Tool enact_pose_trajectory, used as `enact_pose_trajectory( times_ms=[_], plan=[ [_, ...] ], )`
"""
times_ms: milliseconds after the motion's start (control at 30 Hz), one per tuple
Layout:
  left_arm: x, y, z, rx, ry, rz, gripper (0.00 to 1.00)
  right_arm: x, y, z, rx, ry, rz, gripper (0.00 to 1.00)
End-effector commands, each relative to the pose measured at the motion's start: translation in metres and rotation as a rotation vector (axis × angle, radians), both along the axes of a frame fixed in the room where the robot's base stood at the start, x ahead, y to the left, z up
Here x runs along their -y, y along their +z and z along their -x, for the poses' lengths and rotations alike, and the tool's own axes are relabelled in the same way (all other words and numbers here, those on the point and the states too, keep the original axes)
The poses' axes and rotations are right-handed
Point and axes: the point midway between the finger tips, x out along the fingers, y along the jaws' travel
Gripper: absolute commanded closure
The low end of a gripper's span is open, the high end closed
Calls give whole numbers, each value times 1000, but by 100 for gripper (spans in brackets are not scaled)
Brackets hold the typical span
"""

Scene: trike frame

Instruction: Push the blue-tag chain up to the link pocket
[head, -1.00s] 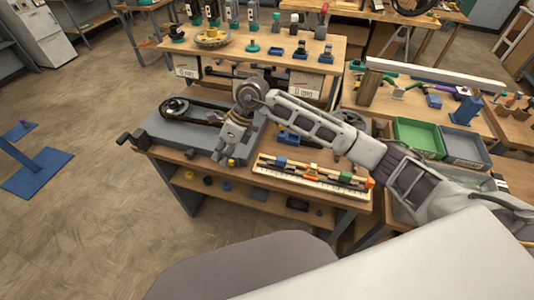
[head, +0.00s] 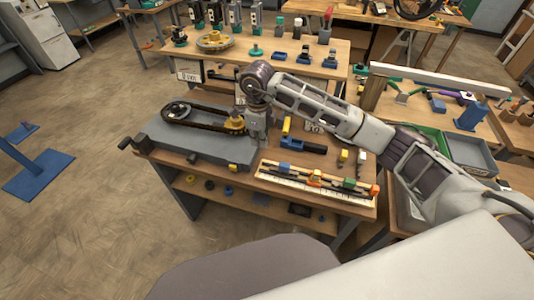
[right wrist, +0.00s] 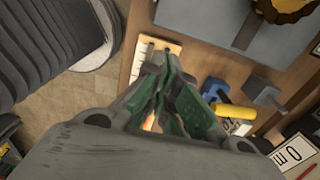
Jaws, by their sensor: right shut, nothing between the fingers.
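A long cream board (head: 312,187) with a marked scale along its front edge lies near the bench's front right. Dark strips on it carry a blue block (head: 284,168), an orange-yellow block (head: 315,178) and a green block (head: 349,183); a red-orange piece (head: 374,190) is at its right end. I cannot make out the chain links or a link pocket. My right gripper (head: 261,148) is shut and empty, pointing down just beyond the board's left end. In the right wrist view its green fingers meet (right wrist: 160,72) and partly cover the board (right wrist: 142,62). My left gripper is out of view.
A raised grey plate (head: 190,145) with a dark chain loop (head: 190,121) and a gold sprocket (head: 233,123) stands left.

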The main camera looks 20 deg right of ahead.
Motion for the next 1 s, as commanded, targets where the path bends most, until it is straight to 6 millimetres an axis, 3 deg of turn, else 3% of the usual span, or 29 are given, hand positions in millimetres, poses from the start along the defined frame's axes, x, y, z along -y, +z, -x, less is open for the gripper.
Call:
enact_pose_trajectory(
  times_ms=[267, 933, 1000],
  plan=[
    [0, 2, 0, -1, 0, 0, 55, 0, -19, 1, -3, -1, -1, 100],
    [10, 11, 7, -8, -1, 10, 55, -1, -100, 1, -2, 0, -2, 100],
    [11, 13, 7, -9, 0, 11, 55, 6, -99, 4, -2, -1, -1, 100]
  ],
)
